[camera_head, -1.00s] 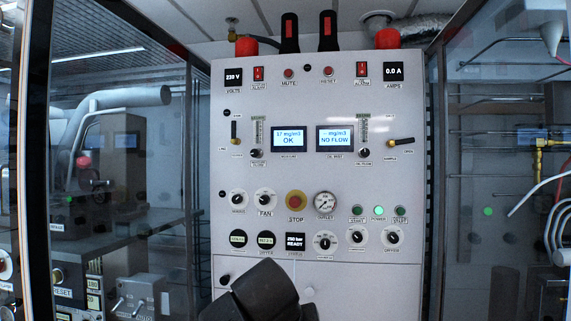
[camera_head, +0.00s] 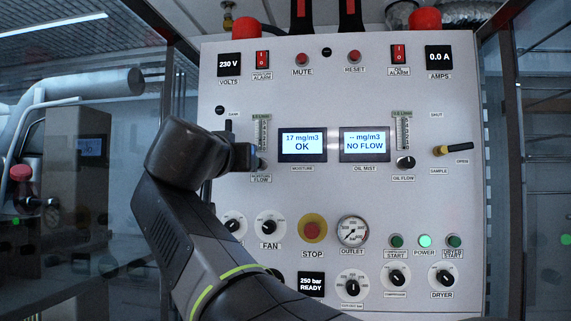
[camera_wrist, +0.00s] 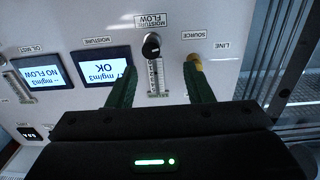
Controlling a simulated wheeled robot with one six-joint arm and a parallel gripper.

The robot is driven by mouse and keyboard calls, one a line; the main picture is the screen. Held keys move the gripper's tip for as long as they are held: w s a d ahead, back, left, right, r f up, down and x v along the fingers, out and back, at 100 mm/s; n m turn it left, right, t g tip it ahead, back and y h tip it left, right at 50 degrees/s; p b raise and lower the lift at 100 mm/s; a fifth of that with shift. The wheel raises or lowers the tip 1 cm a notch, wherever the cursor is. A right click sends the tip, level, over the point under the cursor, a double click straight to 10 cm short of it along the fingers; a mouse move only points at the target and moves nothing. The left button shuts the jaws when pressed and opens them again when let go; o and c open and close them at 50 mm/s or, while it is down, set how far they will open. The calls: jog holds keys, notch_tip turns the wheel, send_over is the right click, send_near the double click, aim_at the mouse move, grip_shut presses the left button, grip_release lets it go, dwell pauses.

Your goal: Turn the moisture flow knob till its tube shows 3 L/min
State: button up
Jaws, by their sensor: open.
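The moisture flow knob (camera_wrist: 151,45) is a black round knob above its label in the upright panel, seen upside down in the wrist view. In the head view the knob (camera_head: 262,164) is partly hidden by my gripper. Its clear graduated tube (camera_wrist: 158,76) shows between my fingers in the wrist view and also in the head view (camera_head: 262,132); the level is too small to read. My gripper (camera_wrist: 162,72) is open and empty, its green fingers on either side of the tube. The knob appears beyond the fingertips, with no visible contact. In the head view my gripper (camera_head: 250,156) is at the panel's left side.
The moisture display (camera_head: 302,144) reads 17 mg/m3 OK. A brass-based source lever (camera_wrist: 195,66) lies close to one finger. The oil flow knob (camera_head: 405,162), the oil mist display (camera_head: 364,144) and the red stop button (camera_head: 312,229) are on the same panel.

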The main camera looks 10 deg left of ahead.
jog(key=w+p, duration=0.1)
jog(key=w, duration=0.2)
jog(key=w+d+p, duration=0.1)
jog(key=w, duration=0.2)
jog(key=w+p, duration=0.1)
jog(key=w, duration=0.2)
jog(key=shift+d+r, duration=0.15)
jog(key=shift+r, duration=0.2)
jog(key=shift+w+f, duration=0.1)
jog(key=shift+w, duration=0.45)
jog(key=shift+d, duration=0.15)
jog(key=c, duration=1)
